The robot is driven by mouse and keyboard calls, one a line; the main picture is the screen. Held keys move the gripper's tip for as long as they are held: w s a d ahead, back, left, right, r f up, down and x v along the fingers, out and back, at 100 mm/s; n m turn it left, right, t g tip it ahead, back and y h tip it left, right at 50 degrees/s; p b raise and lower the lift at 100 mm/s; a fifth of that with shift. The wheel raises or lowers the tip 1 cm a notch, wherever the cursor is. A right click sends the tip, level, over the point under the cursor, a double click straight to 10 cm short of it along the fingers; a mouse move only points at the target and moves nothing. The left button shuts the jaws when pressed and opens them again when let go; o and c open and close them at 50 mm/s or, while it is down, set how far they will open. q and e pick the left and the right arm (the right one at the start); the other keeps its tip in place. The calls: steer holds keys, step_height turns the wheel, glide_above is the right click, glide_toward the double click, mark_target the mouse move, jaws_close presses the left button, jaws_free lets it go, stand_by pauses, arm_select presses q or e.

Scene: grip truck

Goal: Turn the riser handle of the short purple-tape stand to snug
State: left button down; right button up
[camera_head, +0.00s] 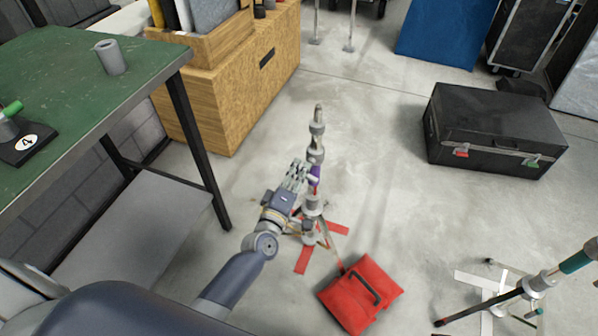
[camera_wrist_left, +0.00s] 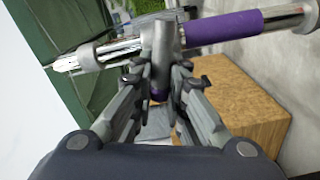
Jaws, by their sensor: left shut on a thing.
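The short purple-tape stand (camera_head: 316,155) stands upright in the middle of the floor in the head view, its feet among red tape strips. In the left wrist view its riser lies across the top, with a purple tape band (camera_wrist_left: 222,27) and bare metal on both sides. The grey riser handle (camera_wrist_left: 161,72) sticks out from a collar on the riser. My left gripper (camera_head: 308,177) reaches the stand from the lower left. In the left wrist view my left gripper (camera_wrist_left: 166,82) is shut on the handle, with fingers on both sides. The fingers partly hide it. My right gripper is not in view.
A red bag (camera_head: 360,294) lies by the stand's feet. A teal-tape stand (camera_head: 540,283) is at the lower right. A green-topped table (camera_head: 75,80) and a wooden cabinet (camera_head: 235,85) stand left. A black case (camera_head: 497,130) sits right. Floor right of the stand is clear.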

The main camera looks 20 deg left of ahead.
arm_select(q)
steer(key=shift+f+n+b, duration=0.2)
steer(key=shift+n+b, duration=0.05)
steer(key=shift+n, duration=0.55)
steer(key=shift+f+n+b, duration=0.15)
steer(key=shift+n+b, duration=0.1)
steer(key=shift+n, duration=0.55)
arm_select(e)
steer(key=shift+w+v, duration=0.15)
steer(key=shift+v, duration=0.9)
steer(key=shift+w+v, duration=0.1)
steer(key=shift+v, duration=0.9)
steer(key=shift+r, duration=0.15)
arm_select(q)
steer(key=c, duration=1.6)
jaws_free()
steer(key=s, duration=1.2)
steer(key=shift+a, duration=0.25)
